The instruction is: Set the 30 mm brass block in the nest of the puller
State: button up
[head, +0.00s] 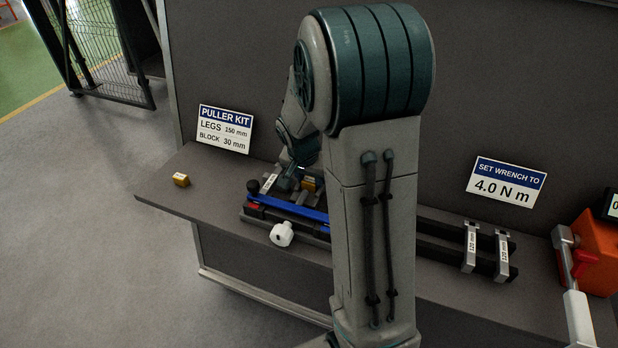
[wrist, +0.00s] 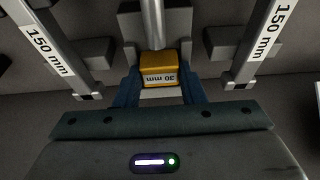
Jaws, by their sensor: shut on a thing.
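The 30 mm brass block (wrist: 158,67) is yellow, and its "30 mm" label appears upside down in the wrist view. My gripper (wrist: 160,82) is shut on it, with a blue finger at each side. The block is at the end of the puller's grey screw (wrist: 153,22), between two legs marked 150 mm (wrist: 48,48) (wrist: 262,45). I cannot tell whether it rests in the nest or is held just above it. In the head view my gripper (head: 292,180) is at the puller, partly hidden by my arm; a yellow block (head: 309,184) shows beside it.
Another small brass block (head: 181,180) lies on the left of the bench (head: 200,215). A blue bar (head: 287,207) and white knob (head: 281,234) are in front of the puller. Legs marked 120 mm (head: 471,246) and an orange case (head: 590,250) are to the right.

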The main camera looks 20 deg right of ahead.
jog(key=o, duration=1.2)
jog(key=p+v, duration=0.1)
jog(key=v, duration=0.5)
jog(key=p+v, duration=0.1)
jog(key=v, duration=0.6)
jog(key=w+d+p+v, duration=0.1)
jog(key=v, duration=0.5)
jog(key=shift+r, duration=0.55)
